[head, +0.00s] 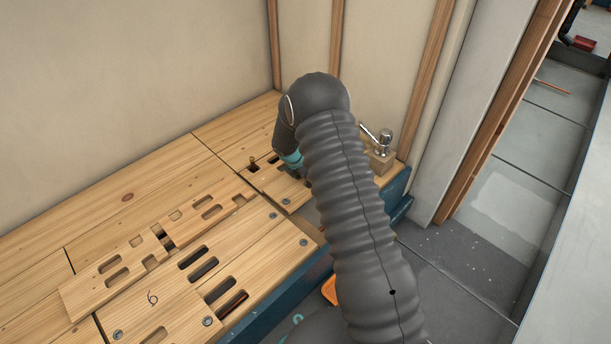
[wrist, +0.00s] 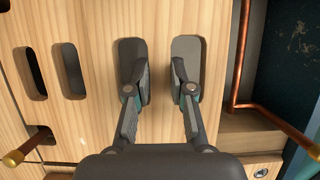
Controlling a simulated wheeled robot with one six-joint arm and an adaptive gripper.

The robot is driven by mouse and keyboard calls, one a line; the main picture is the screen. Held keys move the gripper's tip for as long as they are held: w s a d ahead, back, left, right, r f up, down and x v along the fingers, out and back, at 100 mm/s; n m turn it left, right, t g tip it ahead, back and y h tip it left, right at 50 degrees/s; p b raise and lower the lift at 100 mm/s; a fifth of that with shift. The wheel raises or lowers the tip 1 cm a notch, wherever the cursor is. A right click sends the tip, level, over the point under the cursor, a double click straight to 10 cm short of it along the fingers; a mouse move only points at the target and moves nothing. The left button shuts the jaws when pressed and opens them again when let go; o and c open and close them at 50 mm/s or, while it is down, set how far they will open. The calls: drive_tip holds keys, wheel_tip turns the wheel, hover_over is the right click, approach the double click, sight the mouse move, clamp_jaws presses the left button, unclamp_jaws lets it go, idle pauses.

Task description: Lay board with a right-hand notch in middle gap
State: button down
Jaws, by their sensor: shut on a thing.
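My gripper (wrist: 159,72) has its two fingers down in two oval slots of a pale wooden board (wrist: 160,110), shut on the strip of wood between them. In the head view my gripper (head: 291,162) is mostly hidden behind my arm at the far right end of the bench. Part of the slotted board (head: 276,182) shows just below it. The board looks flat, but I cannot tell whether it touches what is under it. Its notch cannot be made out. The middle gap cannot be picked out clearly.
A bent copper pipe (wrist: 240,70) runs right of the board, and another copper pipe end (wrist: 28,146) shows at lower left. Slotted loose boards (head: 120,272) lie on the wooden deck (head: 150,180). A metal fitting on a block (head: 381,150) stands at the bench's right end.

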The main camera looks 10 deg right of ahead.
drive_tip(key=shift+f+b, duration=0.5)
drive_tip(key=shift+f, duration=0.4)
drive_tip(key=shift+f, duration=0.2)
drive_tip(key=c, duration=0.9)
unclamp_jaws()
drive_tip(key=v, duration=1.1)
drive_tip(key=shift+s+a+r, duration=0.15)
drive_tip(key=shift+r, duration=0.15)
wheel_tip(320, 180, up, 7)
drive_tip(key=p, duration=0.6)
drive_tip(key=shift+r, duration=0.2)
